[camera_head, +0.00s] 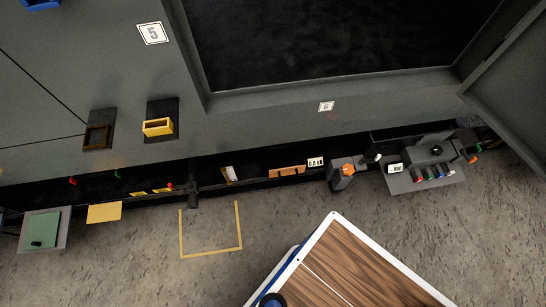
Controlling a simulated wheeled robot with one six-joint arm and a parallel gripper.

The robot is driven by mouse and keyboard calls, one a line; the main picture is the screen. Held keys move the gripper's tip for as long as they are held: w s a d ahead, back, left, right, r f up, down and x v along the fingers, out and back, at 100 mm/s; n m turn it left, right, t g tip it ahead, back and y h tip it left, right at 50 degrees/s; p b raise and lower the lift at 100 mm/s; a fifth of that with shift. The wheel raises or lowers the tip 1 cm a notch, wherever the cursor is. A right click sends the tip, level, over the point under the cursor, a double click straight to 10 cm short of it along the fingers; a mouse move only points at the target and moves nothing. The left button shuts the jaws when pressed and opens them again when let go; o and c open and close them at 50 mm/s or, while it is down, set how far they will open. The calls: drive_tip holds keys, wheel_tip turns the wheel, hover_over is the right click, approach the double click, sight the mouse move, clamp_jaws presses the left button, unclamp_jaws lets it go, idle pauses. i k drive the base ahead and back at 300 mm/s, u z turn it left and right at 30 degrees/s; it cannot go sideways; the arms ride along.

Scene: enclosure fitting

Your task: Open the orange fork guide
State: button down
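Several orange parts show along the low dark rail, and I cannot tell for sure which is the fork guide. One is a flat orange-brown bracket (287,171) left of a small white display. Another is a small orange piece (347,170) on a grey block beside a dark rod. A third small orange tip (472,158) is at the right end of the grey control panel. Whether any of them is open or closed is too small to tell. My gripper is not in view.
The grey panel (426,178) carries coloured knobs. A wood-topped surface with a white edge (365,262) fills the lower right. A yellow floor outline (211,254) lies on open concrete. A yellow bin (158,127) and a green plate (40,229) are at the left.

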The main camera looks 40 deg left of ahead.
sight(292, 172)
drive_tip(key=u, duration=1.4)
